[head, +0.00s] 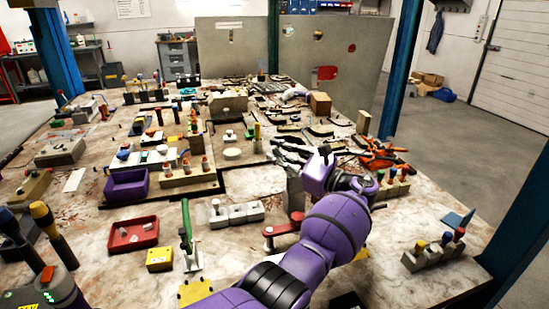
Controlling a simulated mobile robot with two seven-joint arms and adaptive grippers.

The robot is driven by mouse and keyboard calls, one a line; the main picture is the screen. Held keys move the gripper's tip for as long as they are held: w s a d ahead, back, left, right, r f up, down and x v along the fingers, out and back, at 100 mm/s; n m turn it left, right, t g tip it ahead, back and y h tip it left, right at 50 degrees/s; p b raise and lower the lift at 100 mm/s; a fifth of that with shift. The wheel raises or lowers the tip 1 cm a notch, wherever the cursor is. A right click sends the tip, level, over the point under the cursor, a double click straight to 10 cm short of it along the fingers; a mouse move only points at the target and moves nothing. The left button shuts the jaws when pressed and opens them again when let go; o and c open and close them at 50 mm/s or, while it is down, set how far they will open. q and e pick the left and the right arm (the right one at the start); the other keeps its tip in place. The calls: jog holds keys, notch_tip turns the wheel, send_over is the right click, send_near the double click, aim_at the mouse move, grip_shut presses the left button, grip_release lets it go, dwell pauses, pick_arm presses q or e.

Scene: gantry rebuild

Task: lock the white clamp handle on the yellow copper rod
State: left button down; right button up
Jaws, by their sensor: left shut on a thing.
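My left gripper (285,150) shows at the middle of the head view, at the end of my purple arm. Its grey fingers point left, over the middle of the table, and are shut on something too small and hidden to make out. A thin yellow upright rod (257,131) stands left of and beyond the fingers. I cannot tell whether it is the copper rod of the task. I cannot pick out the white clamp handle. My right gripper is not in view.
The table (390,265) is crowded. A purple bin (127,190), a red tray (133,236) and a green upright handle (186,220) stand to the left. Orange clamps (380,154) lie right of my wrist. Bare tabletop lies at the front right.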

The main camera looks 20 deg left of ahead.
pick_arm(q)
jog(key=shift+d, duration=0.15)
dwell(0.3)
jog(key=c, duration=1.7)
grip_release()
jog(key=v, duration=1.2)
jog(key=shift+c, duration=0.3)
